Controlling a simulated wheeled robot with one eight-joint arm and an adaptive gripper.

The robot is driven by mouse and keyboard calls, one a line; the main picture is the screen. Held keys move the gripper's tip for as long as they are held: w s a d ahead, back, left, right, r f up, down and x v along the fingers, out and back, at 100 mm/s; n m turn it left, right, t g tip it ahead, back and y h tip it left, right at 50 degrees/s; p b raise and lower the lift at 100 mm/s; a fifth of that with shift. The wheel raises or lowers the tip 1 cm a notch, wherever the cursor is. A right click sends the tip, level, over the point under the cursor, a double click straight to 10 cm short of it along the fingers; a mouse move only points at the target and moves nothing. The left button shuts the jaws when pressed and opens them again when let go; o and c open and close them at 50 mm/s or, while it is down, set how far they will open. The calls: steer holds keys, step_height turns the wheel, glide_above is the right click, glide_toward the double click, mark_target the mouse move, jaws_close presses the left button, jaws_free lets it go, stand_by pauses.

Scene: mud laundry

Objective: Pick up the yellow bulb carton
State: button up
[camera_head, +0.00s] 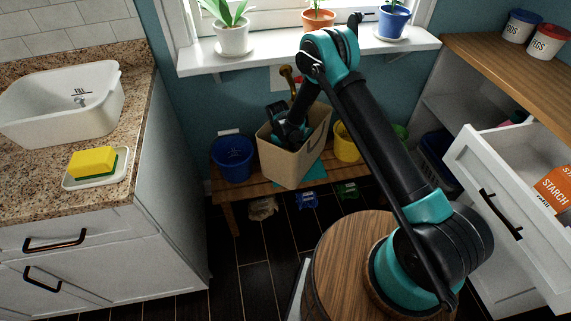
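I cannot make out a yellow bulb carton in this view. My arm reaches over the wooden bench, and my gripper (284,136) is at the mouth of a beige tote (292,165). The gripper is dark and small here, and its fingertips are partly hidden by the tote's front wall. I cannot tell whether it is open or shut, or whether it holds anything. Most of the tote's inside is hidden by its wall and my arm.
A blue bucket (233,159) and a yellow bucket (346,143) flank the tote on the bench (225,187). At left, a counter holds a white basin (60,118) and a yellow sponge (92,162). At right, a drawer (503,192) stands open with an orange starch box (555,188).

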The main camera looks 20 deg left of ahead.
steer(key=f, duration=0.2)
steer(key=shift+d+f, duration=0.2)
steer(key=shift+f, duration=0.15)
steer(key=c, duration=1.2)
steer(key=shift+r, duration=0.1)
steer(key=shift+c, duration=0.2)
